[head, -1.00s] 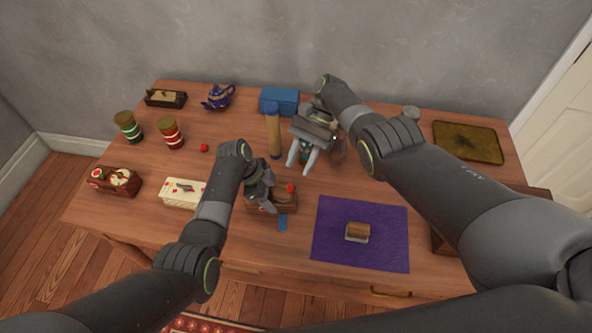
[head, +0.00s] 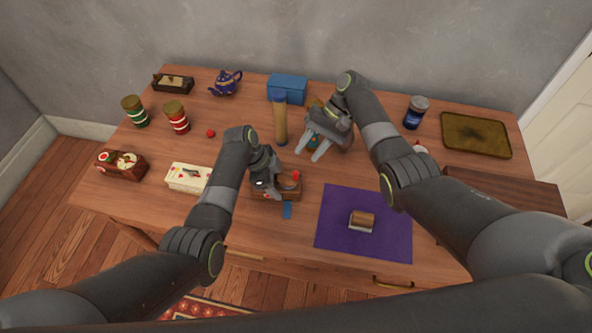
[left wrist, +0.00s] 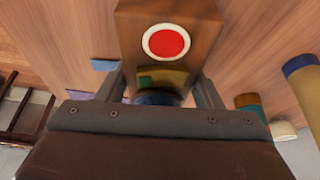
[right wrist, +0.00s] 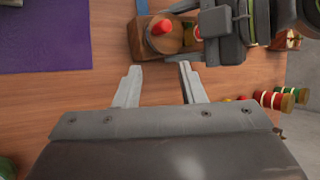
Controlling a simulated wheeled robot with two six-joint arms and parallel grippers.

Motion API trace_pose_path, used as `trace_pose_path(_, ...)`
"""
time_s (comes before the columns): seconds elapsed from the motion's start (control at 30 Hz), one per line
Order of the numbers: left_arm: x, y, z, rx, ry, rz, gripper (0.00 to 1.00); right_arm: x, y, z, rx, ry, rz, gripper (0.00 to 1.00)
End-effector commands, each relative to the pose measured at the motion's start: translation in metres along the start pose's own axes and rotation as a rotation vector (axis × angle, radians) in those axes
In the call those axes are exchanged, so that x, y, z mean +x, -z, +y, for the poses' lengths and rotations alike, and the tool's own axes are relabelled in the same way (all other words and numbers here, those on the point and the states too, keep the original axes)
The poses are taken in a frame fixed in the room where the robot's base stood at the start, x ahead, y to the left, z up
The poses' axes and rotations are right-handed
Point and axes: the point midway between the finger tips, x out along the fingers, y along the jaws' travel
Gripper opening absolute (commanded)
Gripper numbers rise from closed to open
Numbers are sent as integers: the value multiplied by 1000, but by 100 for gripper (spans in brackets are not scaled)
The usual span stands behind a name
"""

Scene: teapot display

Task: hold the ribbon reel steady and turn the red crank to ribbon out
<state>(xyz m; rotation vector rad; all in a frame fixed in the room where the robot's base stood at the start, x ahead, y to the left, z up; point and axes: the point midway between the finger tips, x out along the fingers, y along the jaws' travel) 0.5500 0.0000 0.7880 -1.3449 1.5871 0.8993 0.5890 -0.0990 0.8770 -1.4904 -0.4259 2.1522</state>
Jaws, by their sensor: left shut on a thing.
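The ribbon reel is a brown wooden box (head: 282,194) near the middle front of the table. Its red crank knob (head: 296,175) is on top at the right, and a blue ribbon end (head: 287,211) lies in front. My left gripper (head: 264,184) is shut on the reel at its left part. In the left wrist view, the reel's wooden end (left wrist: 195,30) with a red-and-white disc shows between the fingers. My right gripper (head: 313,154) is open and empty, behind and right of the reel. The right wrist view shows the red knob (right wrist: 160,25) beyond the parted fingers.
A cream box (head: 188,178) stands left of the reel. A purple mat (head: 335,235) with a small brown object (head: 362,219) lies to the right. A tan cylinder (head: 280,122) stands behind. A blue jar (head: 415,112) and dark tray (head: 476,135) are at the back right.

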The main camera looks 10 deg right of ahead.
Motion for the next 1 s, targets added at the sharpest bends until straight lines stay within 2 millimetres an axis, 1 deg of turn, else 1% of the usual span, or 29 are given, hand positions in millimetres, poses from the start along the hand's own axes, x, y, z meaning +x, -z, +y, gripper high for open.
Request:
trace_pose_path(0.03,0,0,0,0,1,0,26,0,-1,4,-76,11,32,37)
trace_pose_path(0.17,0,0,0,0,0,0,26,-1,-4,9,-284,28,114,37)
trace_pose_path(0.37,0,0,0,0,0,0,26,-6,-17,14,-604,25,245,37)
trace_pose_path(0.57,0,0,0,0,0,0,26,-15,-38,19,-920,-17,380,37)
trace_pose_path(0.7,0,0,0,0,0,0,26,-22,-58,20,-1134,-67,468,37)
trace_pose_path(0.9,0,0,0,0,0,0,26,-31,-83,19,-1363,-139,561,37)
trace_pose_path(1.0,0,0,0,0,0,0,26,-34,-91,18,-1429,-165,587,37)
